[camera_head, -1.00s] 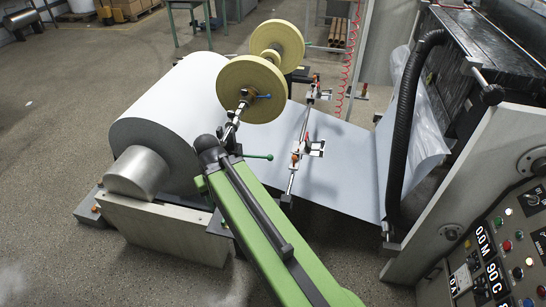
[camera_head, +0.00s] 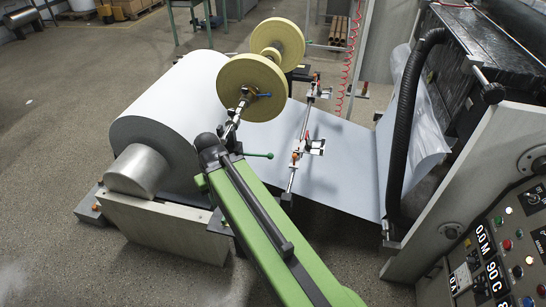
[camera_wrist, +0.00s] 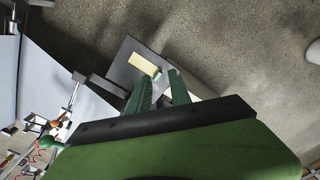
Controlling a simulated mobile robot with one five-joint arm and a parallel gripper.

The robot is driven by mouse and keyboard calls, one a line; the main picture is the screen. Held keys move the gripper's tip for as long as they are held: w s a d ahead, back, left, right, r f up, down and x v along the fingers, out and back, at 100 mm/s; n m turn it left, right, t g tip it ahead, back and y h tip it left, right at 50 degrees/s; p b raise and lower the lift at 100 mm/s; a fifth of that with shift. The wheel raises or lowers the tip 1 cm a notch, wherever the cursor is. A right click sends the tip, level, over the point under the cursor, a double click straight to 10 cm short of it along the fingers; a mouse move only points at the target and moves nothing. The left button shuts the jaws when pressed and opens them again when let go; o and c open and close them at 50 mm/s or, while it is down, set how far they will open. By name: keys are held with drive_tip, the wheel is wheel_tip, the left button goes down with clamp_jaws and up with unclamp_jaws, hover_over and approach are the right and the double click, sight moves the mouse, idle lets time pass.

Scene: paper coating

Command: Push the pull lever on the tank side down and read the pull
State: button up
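A metal rod lever with a black ball knob (camera_head: 493,94) stands out from the side of the dark tank (camera_head: 450,65) in the head view. It looks like the pull lever, and its knob points down and toward the viewer. My gripper (camera_wrist: 161,74) shows in the wrist view as two green ribbed fingers with a gap between them and nothing held. Below it is a dark plate with a yellow patch. The lever is not in the wrist view. The panel displays (camera_head: 484,240) read about "0.0M" and "90 C"; a smaller white readout (camera_head: 459,279) is hard to read.
A large white paper roll (camera_head: 165,105) lies at left, its sheet (camera_head: 340,160) running right toward the tank. Yellow discs (camera_head: 250,88) and clamp rods stand over the sheet. A black hose (camera_head: 405,130) hangs before the tank. Bare floor (camera_head: 50,150) lies at left.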

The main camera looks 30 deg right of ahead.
drive_tip(key=shift+w+a+n+t, duration=0.15)
drive_tip(key=shift+w+n, duration=0.25)
drive_tip(key=shift+w, duration=0.2)
drive_tip(key=shift+w+a+n+t, duration=0.15)
drive_tip(key=shift+w+n, duration=0.25)
drive_tip(key=shift+w, duration=0.15)
drive_tip(key=shift+c, duration=1.2)
drive_tip(key=shift+n+y, duration=0.3)
drive_tip(key=shift+n, duration=0.3)
drive_tip(key=w+d+r+p, duration=0.1)
drive_tip(key=w+d+r, duration=0.1)
drive_tip(key=w, duration=0.1)
drive_tip(key=shift+p, duration=0.35)
clamp_jaws()
drive_tip(key=d+r+m+t+p, duration=0.1)
drive_tip(key=d+r+p, duration=0.2)
drive_tip(key=d, duration=0.9)
drive_tip(key=d+r+m+t+p, duration=0.1)
drive_tip(key=d+r+p, duration=0.3)
drive_tip(key=d, duration=0.8)
drive_tip(key=shift+w+r, duration=0.25)
drive_tip(key=shift+r, duration=0.15)
